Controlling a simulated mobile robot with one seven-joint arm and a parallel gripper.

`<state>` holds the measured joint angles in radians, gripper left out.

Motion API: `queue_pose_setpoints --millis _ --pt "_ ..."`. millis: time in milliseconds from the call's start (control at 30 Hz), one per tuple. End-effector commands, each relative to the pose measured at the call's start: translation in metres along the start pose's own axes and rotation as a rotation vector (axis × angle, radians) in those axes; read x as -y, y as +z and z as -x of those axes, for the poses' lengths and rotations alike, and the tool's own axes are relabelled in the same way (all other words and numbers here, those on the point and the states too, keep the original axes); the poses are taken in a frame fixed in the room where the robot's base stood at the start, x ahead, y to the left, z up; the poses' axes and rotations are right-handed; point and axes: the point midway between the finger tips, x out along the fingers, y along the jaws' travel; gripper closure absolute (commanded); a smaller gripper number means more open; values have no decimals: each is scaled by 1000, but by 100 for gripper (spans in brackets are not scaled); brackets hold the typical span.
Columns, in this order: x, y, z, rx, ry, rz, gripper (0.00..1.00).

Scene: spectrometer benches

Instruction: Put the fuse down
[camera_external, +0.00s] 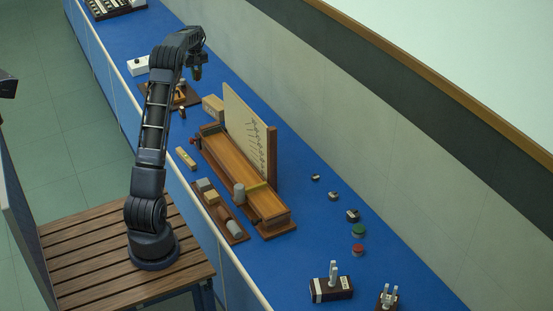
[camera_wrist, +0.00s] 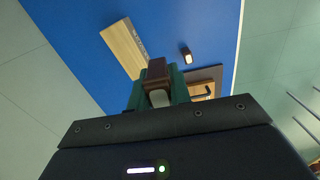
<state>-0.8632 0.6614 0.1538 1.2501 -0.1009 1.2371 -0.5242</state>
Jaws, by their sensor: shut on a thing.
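My gripper (camera_external: 197,74) is raised above the blue bench toward its far end. In the wrist view my gripper (camera_wrist: 160,86) has its green fingers shut on a small piece with a brown top and a pale lower part, which I take to be the fuse (camera_wrist: 156,68). The fingers hide part of its sides. In the external view the held piece is too small and dark to make out. Blue bench top (camera_wrist: 78,38) shows beyond the fuse in the wrist view.
Below my gripper lie a brown board with fittings (camera_external: 150,92), a small upright piece (camera_external: 182,113) and a pale wooden block (camera_external: 213,103), lettered in the wrist view (camera_wrist: 122,48). A long wooden stand (camera_external: 222,160) with an upright panel (camera_external: 246,130) stands nearer.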

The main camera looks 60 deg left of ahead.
Motion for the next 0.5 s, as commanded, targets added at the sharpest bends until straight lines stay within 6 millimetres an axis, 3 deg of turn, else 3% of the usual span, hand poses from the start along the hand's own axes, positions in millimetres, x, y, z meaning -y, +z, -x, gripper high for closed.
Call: queue_pose_setpoints --millis 100,200,367,500 --pt "-33 -1 14 -2 0 10 100" --pt "-52 0 24 -2 0 19 100" --pt "-66 2 28 -1 -1 29 100" --pt "-67 3 9 3 -3 30 100"
